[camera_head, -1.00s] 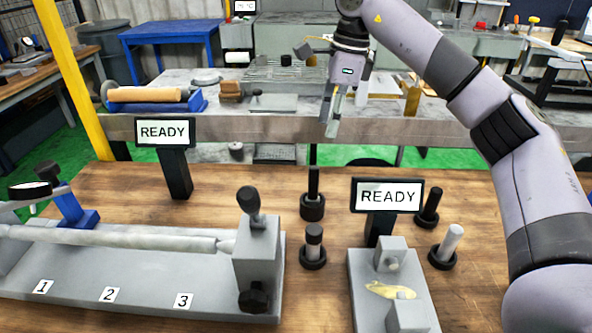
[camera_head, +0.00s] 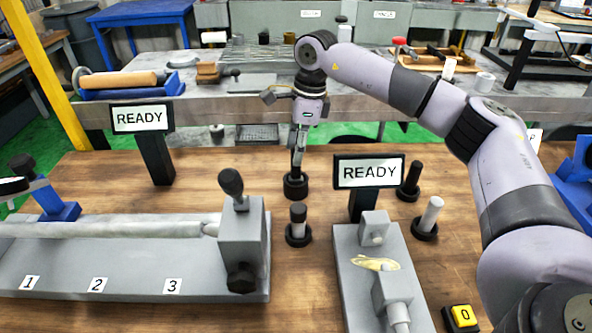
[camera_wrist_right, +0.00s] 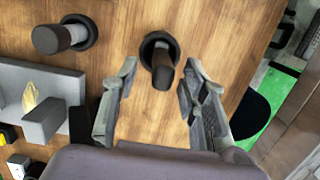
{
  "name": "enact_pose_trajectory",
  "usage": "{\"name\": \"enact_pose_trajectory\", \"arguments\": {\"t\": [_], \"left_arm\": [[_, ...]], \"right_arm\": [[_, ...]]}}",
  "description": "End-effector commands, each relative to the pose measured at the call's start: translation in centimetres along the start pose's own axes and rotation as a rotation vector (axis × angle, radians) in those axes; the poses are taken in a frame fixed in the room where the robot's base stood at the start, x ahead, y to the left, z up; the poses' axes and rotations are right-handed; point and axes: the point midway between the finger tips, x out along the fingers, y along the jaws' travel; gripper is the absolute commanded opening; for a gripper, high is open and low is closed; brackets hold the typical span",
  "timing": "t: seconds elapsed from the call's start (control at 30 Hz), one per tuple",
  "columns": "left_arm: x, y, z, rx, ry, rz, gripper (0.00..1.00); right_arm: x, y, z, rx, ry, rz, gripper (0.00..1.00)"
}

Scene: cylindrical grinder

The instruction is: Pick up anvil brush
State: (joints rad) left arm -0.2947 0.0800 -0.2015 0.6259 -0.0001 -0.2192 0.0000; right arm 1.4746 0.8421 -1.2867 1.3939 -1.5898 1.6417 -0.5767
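Upright dark-handled tools stand in round black holders, and I cannot tell by label which is the anvil brush. My right gripper (camera_head: 299,150) points down over the back-left one (camera_head: 295,186). In the right wrist view, its black handle (camera_wrist_right: 163,72) lies between the open fingertips of the gripper (camera_wrist_right: 160,70), with a gap showing on both sides. A dark-handled one (camera_head: 298,213) stands closer to me, another (camera_head: 411,176) stands behind the right display, and a white-handled one (camera_head: 431,212) stands at the right. My left gripper is out of view.
A READY display (camera_head: 368,172) stands just right of the gripper, behind a grey anvil fixture (camera_head: 350,285). A long grey fixture (camera_head: 130,270) holding a shaft and a second READY display (camera_head: 142,118) are at the left.

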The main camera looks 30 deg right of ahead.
Motion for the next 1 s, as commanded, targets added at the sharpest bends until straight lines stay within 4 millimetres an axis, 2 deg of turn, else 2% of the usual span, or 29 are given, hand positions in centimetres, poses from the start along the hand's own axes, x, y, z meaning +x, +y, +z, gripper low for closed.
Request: {"name": "enact_pose_trajectory", "arguments": {"t": [0.23,0.53,1.0], "left_arm": [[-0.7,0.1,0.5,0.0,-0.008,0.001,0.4],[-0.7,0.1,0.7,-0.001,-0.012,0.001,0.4],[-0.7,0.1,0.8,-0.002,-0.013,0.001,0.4]], "right_arm": [[3.5,-0.1,0.4,0.0,0.001,0.002,0.4],[4.0,-0.2,0.4,0.0,0.0,0.0,0.4],[3.9,-0.2,0.4,0.0,0.0,0.0,0.09]]}}
